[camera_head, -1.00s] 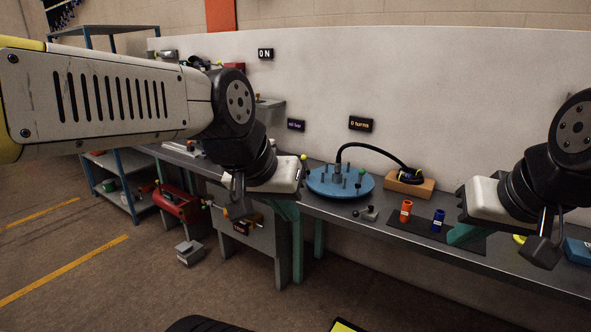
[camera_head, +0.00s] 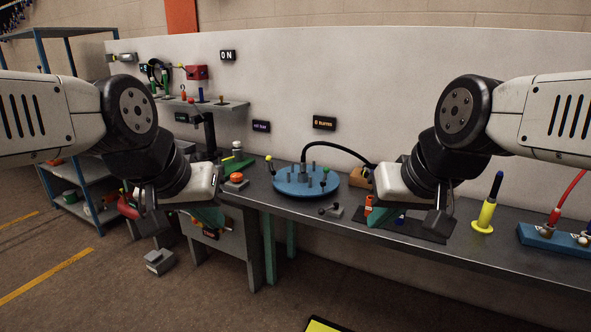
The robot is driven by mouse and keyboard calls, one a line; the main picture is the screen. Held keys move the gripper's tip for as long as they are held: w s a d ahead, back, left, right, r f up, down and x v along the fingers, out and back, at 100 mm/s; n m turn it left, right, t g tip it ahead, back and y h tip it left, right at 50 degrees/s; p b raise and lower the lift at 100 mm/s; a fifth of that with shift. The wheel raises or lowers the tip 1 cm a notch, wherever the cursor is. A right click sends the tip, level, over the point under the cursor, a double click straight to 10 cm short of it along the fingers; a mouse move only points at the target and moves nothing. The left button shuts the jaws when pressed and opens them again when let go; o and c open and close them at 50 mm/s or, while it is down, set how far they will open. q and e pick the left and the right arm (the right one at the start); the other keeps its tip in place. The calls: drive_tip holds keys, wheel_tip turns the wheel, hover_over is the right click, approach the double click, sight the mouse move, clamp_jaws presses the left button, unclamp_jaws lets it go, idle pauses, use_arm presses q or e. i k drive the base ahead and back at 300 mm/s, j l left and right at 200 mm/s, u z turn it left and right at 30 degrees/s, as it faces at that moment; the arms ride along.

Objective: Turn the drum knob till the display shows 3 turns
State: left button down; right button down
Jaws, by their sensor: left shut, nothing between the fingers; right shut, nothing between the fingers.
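A round blue drum (camera_head: 291,186) with several upright pegs and a grey hub lies on the bench in the middle. A small green knob (camera_head: 326,170) stands at its right rim. A black hose (camera_head: 337,146) arches from the hub to the right. The wall display (camera_head: 325,122) above appears to read 0 turns. My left gripper (camera_head: 208,217) is shut and empty, left of the drum at the bench's front edge.
A yellow-and-blue tool (camera_head: 487,205) and a blue block (camera_head: 548,237) with a red hose stand at the right. A small lever part (camera_head: 331,211) lies before the drum.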

sight(235, 177)
drive_tip(key=i+j+z, duration=0.1)
drive_tip(key=i+j, duration=0.25)
drive_tip(key=i, duration=0.2)
drive_tip(key=i+j, duration=0.35)
drive_tip(key=i, duration=0.2)
drive_tip(key=i+j+z, duration=0.15)
drive_tip(key=i+j, duration=0.25)
drive_tip(key=i, duration=0.15)
